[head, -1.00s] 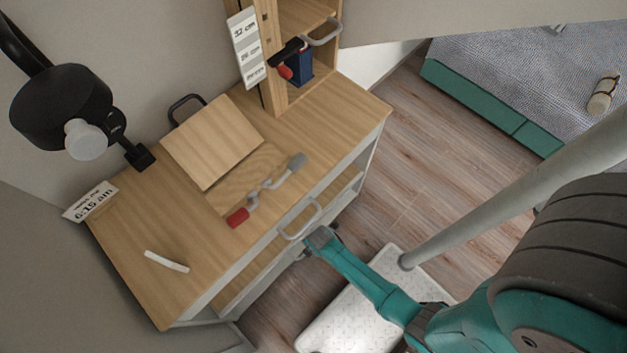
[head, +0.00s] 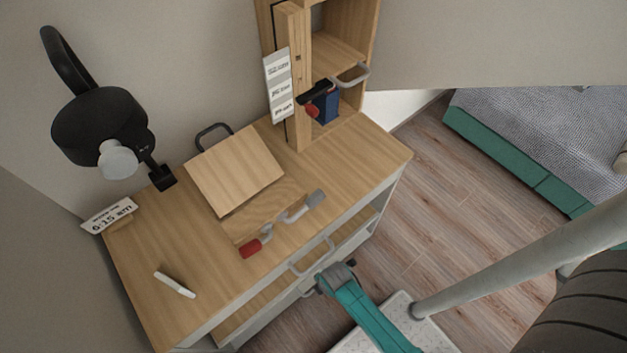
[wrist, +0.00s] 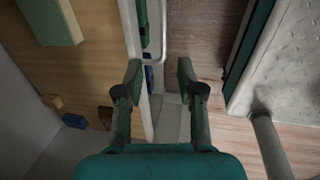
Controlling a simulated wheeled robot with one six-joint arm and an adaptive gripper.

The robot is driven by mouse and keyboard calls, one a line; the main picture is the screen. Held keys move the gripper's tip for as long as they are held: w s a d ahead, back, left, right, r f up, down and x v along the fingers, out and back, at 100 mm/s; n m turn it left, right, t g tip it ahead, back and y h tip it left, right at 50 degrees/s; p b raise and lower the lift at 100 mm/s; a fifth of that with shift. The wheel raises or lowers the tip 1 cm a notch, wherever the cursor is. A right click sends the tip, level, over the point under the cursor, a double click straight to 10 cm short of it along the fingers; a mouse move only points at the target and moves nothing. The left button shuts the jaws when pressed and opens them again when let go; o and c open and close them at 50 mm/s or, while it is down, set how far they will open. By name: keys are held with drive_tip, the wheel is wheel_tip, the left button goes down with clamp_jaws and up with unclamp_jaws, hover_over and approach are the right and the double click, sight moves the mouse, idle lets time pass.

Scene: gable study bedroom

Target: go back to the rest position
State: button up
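My gripper (wrist: 160,76) shows in the wrist view with its two fingers spread apart and nothing held between the tips. A pale loop handle (wrist: 149,137) and the desk front edge appear between and beyond the fingers; I cannot tell how far away they are. In the head view my teal arm reaches to the front of the wooden desk (head: 222,296), close to the grey drawer handle (head: 311,266). The fingers are hardly visible there, and I cannot tell whether they touch the handle.
On the desk are a tilted wooden board (head: 236,172), a red-handled tool (head: 250,248), a white stick (head: 175,284), a black lamp (head: 98,126) and a time card (head: 108,216). A shelf with a blue item (head: 327,106) stands at the back. A bed (head: 540,130) is at right.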

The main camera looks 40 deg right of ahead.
drive_tip(key=shift+s, duration=0.1)
drive_tip(key=s+r+m+t, duration=0.6)
drive_tip(key=s+r+m, duration=0.35)
drive_tip(key=r, duration=0.55)
drive_tip(key=s+r+m+t, duration=0.3)
drive_tip(key=r+m, duration=0.1)
drive_tip(key=r, duration=1)
drive_tip(key=s+r+m+t, duration=0.3)
drive_tip(key=r+m, duration=0.2)
drive_tip(key=r, duration=0.9)
drive_tip(key=shift+s+a+r+t, duration=0.15)
drive_tip(key=shift+s+a+t, duration=0.1)
drive_tip(key=shift+a+t, duration=0.1)
